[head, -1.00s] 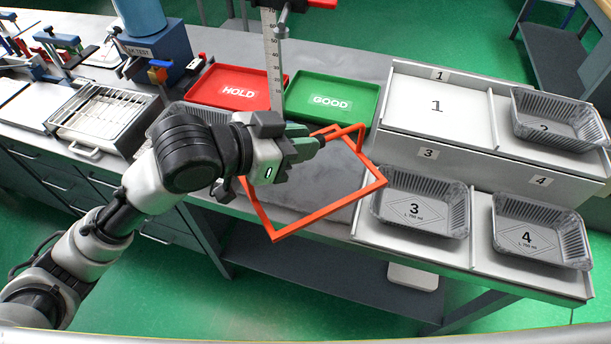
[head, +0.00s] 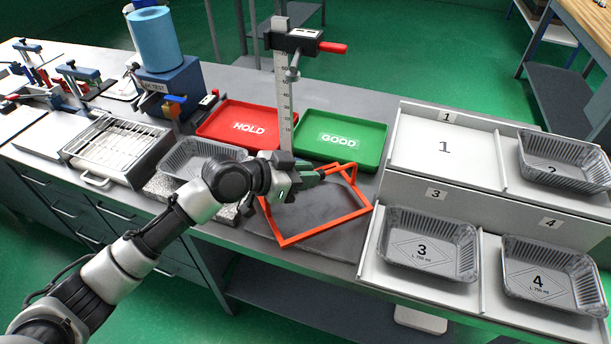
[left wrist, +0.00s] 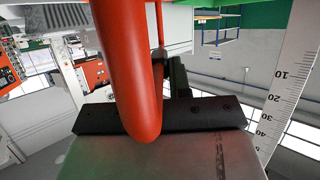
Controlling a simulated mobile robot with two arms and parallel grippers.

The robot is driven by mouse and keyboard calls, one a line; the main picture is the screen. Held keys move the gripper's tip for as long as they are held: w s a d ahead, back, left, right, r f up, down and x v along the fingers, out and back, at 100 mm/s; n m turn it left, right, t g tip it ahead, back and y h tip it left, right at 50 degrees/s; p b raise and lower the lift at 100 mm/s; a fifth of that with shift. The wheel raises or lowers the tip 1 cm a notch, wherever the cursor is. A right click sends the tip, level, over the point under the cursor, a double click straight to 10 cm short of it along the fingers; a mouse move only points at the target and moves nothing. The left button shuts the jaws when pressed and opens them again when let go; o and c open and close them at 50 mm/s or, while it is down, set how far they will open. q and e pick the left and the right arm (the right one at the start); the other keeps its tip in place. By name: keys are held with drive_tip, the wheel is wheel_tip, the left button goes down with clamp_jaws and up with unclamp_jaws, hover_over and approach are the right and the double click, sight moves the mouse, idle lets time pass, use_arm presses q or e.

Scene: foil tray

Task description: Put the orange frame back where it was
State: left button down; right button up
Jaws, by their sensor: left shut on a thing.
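The orange frame (head: 322,231) is an open rectangle in the head view, over the dark grey plate (head: 318,205) at the middle of the bench. My left gripper (head: 312,177) is shut on the frame's far side, close to the height gauge's upright scale. In the left wrist view an orange bar of the frame (left wrist: 130,70) fills the upper middle. I cannot tell whether the frame touches the plate. My right gripper is in neither view.
The height gauge (head: 283,95) stands just behind my left gripper. A red HOLD tray (head: 215,126) and green GOOD tray (head: 375,158) lie behind. A foil tray (head: 178,160) sits left of the gripper. Foil trays 3 (head: 425,262) and 4 (head: 560,297) stand on the right rack (head: 385,180).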

use_arm(q)
drive_tip(key=shift+f, duration=0.45)
drive_tip(key=shift+f, duration=0.15)
drive_tip(key=c, duration=1.1)
unclamp_jaws()
drive_tip(key=shift+o, duration=0.2)
drive_tip(key=shift+a, duration=0.15)
drive_tip(key=b+v, duration=0.2)
drive_tip(key=v, duration=0.9)
drive_tip(key=shift+s+a+r, duration=0.2)
drive_tip(key=shift+s+r, duration=0.05)
drive_tip(key=shift+r, duration=0.05)
